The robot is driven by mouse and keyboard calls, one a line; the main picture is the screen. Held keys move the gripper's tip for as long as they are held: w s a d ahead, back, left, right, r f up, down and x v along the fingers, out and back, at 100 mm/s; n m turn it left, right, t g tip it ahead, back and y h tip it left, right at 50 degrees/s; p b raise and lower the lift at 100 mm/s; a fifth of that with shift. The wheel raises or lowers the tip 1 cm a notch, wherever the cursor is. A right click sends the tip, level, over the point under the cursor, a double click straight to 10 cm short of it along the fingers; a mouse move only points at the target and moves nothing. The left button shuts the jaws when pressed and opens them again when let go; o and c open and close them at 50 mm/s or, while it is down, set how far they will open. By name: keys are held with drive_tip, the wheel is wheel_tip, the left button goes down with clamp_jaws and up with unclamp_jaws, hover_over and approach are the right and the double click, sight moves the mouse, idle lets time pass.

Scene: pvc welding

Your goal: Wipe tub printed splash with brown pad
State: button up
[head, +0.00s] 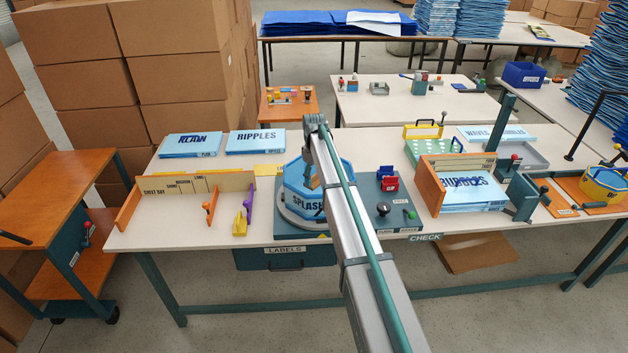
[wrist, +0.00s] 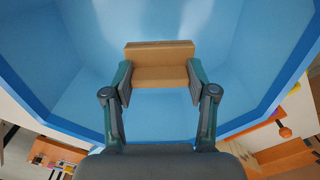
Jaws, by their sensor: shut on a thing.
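The tub printed SPLASH (head: 306,200) is a blue open octagonal tub on a round grey base in the middle of the table. Its smooth blue inside (wrist: 75,90) fills most of the wrist view. My gripper (wrist: 160,76) is shut on the brown pad (wrist: 160,62), a small block held crosswise between the two fingers. Gripper and pad are inside the tub's opening. I cannot tell whether the pad touches the tub's surface. My arm hides part of the tub in the head view.
A wooden fence (head: 190,184) with coloured clamps stands left of the tub. Red and blue blocks (head: 388,181) and a black knob are close on its right. A wooden tray (head: 433,190) with blue sheets stands further right. Flat blue sheets printed RIPPLES (head: 255,141) lie behind left.

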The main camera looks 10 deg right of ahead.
drive_tip(key=shift+r+p, duration=0.35)
drive_tip(key=shift+r, duration=0.85)
